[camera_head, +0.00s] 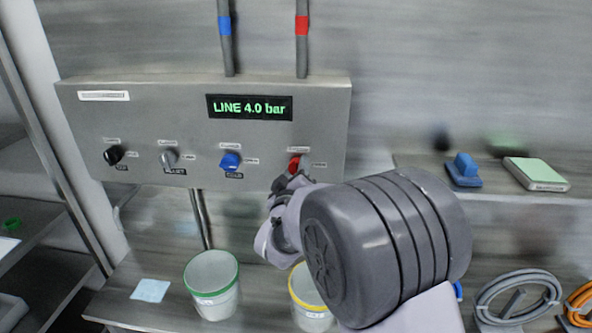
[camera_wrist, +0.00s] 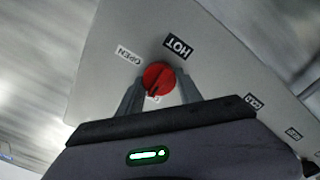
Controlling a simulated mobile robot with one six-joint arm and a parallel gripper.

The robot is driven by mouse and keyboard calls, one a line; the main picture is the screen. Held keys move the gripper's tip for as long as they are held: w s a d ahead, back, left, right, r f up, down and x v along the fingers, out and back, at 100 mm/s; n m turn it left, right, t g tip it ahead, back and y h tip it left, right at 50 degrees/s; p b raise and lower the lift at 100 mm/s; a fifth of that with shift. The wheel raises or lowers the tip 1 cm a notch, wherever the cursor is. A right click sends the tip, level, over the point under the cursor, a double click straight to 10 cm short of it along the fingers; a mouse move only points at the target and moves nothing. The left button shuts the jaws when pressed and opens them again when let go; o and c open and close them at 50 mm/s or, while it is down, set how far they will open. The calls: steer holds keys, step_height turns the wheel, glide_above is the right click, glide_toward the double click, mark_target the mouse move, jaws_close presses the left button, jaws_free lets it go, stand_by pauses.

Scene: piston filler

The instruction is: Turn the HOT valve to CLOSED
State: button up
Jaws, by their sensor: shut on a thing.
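The HOT valve is a red round knob (camera_head: 294,164) at the right end of the grey panel's row of knobs. In the wrist view the red knob (camera_wrist: 158,78) sits between my two fingers, with a HOT label (camera_wrist: 178,46) and an OPEN label (camera_wrist: 129,54) beside it. A small label below the knob is mostly hidden, so I cannot read it. My gripper (camera_wrist: 158,90) is shut on the red knob, one finger on each side. In the head view my gripper (camera_head: 288,184) reaches the knob from below right and hides part of it.
The panel (camera_head: 320,110) also carries a blue knob (camera_head: 229,161), a grey knob (camera_head: 168,159), a black knob (camera_head: 114,155) and a display (camera_head: 249,107) reading LINE 4.0 bar. Buckets (camera_head: 211,285) stand below. A shelf (camera_head: 480,190) at right holds a blue item and a green-topped block.

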steer(key=shift+f, duration=0.1)
steer(key=o, duration=1.4)
steer(key=shift+c, duration=0.2)
steer(key=s+p, duration=0.1)
steer(key=s, duration=1.6)
steer(key=shift+s+a, duration=0.25)
steer(key=shift+a, duration=0.05)
